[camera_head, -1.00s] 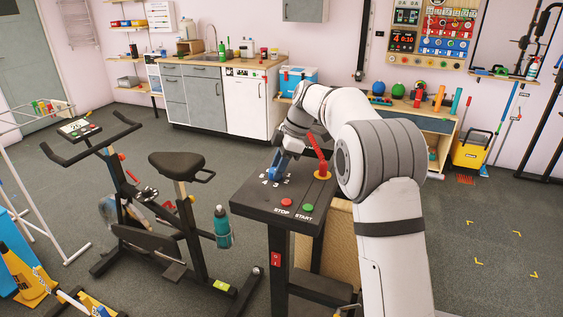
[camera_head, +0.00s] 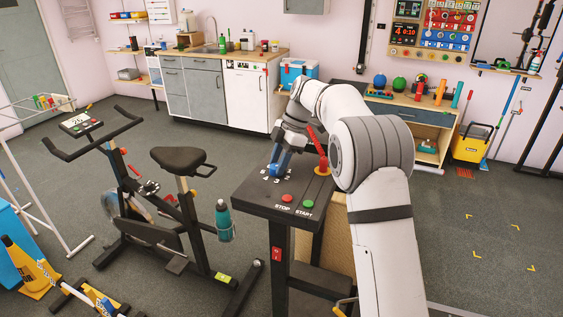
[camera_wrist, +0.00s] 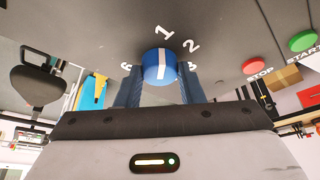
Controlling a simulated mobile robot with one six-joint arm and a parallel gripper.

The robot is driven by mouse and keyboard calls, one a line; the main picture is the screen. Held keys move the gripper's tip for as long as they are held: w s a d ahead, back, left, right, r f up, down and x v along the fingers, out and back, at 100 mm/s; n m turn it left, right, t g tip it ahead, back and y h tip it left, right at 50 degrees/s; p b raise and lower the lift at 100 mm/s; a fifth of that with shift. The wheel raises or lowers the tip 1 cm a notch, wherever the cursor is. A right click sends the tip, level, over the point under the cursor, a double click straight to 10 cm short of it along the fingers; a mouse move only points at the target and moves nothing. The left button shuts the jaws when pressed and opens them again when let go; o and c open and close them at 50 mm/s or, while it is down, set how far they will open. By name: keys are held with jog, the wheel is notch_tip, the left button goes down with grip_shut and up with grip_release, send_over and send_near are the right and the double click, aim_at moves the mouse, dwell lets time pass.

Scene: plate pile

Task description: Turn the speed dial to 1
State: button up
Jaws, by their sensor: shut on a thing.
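The speed dial (camera_wrist: 160,66) is a blue round knob with a white stripe, on a dark console (camera_head: 243,196). In the wrist view it sits between the two blue fingers of my gripper (camera_wrist: 160,88), which is shut on it. The stripe points up the picture, toward the printed 1 (camera_wrist: 164,32) or very close to it. The 2 (camera_wrist: 191,46) is to its right, and other numbers are partly hidden by the fingers. In the head view my gripper (camera_head: 281,163) comes down on the dial and hides much of it.
A red STOP button (camera_head: 287,198), a green START button (camera_head: 308,200) and a red lever (camera_head: 318,150) share the console top. An exercise bike (camera_head: 180,160) with a teal bottle (camera_head: 224,222) stands close on the left. Open floor lies to the right.

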jog(key=o, duration=0.8)
jog(key=shift+s+a+f, duration=0.1)
jog(key=shift+s+a, duration=0.15)
jog(key=shift+o, duration=0.9)
jog(key=shift+d, duration=0.15)
jog(key=shift+w, duration=0.1)
jog(key=v, duration=0.8)
